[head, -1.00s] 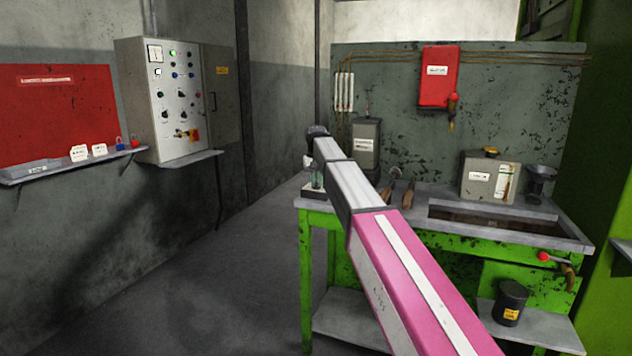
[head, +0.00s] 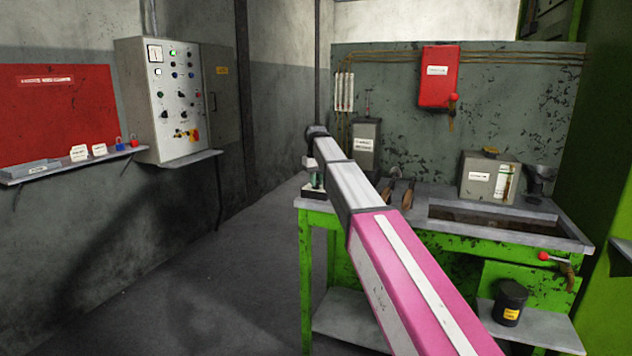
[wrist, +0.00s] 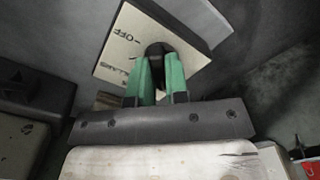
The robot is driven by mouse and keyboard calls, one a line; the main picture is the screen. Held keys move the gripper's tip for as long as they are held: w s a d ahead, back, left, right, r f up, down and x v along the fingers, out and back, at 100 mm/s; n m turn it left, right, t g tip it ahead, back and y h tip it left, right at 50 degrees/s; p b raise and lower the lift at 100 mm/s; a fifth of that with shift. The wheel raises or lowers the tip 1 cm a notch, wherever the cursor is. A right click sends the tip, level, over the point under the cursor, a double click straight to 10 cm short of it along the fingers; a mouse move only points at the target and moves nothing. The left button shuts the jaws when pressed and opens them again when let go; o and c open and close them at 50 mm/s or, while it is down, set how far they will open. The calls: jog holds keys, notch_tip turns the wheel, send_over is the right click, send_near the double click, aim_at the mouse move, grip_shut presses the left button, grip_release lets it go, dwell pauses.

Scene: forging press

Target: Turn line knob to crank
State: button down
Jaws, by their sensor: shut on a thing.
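In the wrist view a dark knob (wrist: 155,49) stands on a cream plate (wrist: 118,40). My gripper (wrist: 157,70) has two green fingers, shut on the knob from either side. The fingers hide part of the knob, so I cannot tell which mark it points to. In the head view my gripper (head: 313,180) is small, at the far left corner of the green bench (head: 306,250), over a small unit there.
A grey control panel (head: 165,100) hangs on the left wall, beside a red board (head: 60,115) over a shelf. The floor left of the bench is clear.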

jog(key=c, duration=1.1)
grip_release()
jog(key=shift+r, duration=0.1)
notch_tip(320, 180, up, 11)
jog(key=shift+f, duration=0.15)
